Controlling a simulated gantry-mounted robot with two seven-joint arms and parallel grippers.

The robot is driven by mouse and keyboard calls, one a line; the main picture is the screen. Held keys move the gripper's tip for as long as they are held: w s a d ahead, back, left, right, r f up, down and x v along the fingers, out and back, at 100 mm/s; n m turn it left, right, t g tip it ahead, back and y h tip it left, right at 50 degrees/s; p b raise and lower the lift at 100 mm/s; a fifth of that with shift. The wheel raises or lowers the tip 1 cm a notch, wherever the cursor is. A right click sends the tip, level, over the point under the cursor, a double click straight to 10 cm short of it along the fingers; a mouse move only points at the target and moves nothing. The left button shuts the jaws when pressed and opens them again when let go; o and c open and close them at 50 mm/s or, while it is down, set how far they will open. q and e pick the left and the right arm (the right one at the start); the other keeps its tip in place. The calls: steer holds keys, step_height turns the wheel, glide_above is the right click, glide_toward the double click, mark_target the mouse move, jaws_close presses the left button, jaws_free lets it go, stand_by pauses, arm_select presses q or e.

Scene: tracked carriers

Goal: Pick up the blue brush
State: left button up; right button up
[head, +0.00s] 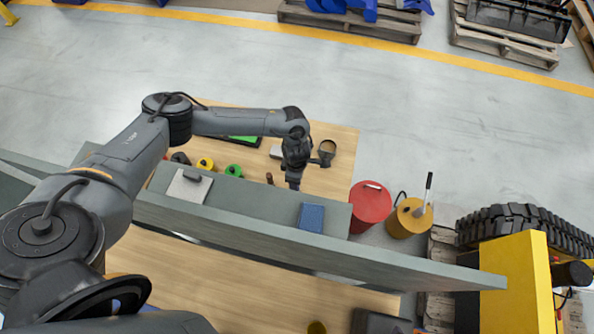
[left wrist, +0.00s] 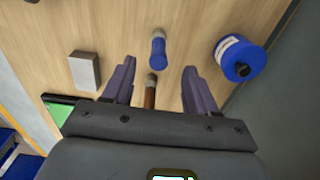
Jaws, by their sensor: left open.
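A short blue item with a pale tip, which looks like the blue brush (left wrist: 158,50), lies on the wooden table in the left wrist view. It is just beyond and between the fingertips of my left gripper (left wrist: 158,74). The gripper is open and nothing is seen held between its fingers. A brown handle-like piece (left wrist: 150,92) lies between the fingers, close to the blue item; I cannot tell if they touch. In the head view, my left gripper (head: 294,184) hangs over the table and hides the blue item. My right gripper is not in view.
A blue cylinder with a white label (left wrist: 238,60) stands right of the fingers, near a grey panel. A grey block (left wrist: 84,70) and green box (left wrist: 58,108) lie left. A grey ledge (head: 250,215) runs in front; red (head: 370,208) and yellow (head: 405,220) cans stand right.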

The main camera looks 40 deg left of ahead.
arm_select(q)
step_height(320, 180, down, 4)
steer(key=shift+s+d, duration=0.1)
steer(key=shift+a+f+p, duration=0.2)
steer(key=shift+f+p, duration=0.3)
steer(key=shift+f, duration=2.2)
jaws_close()
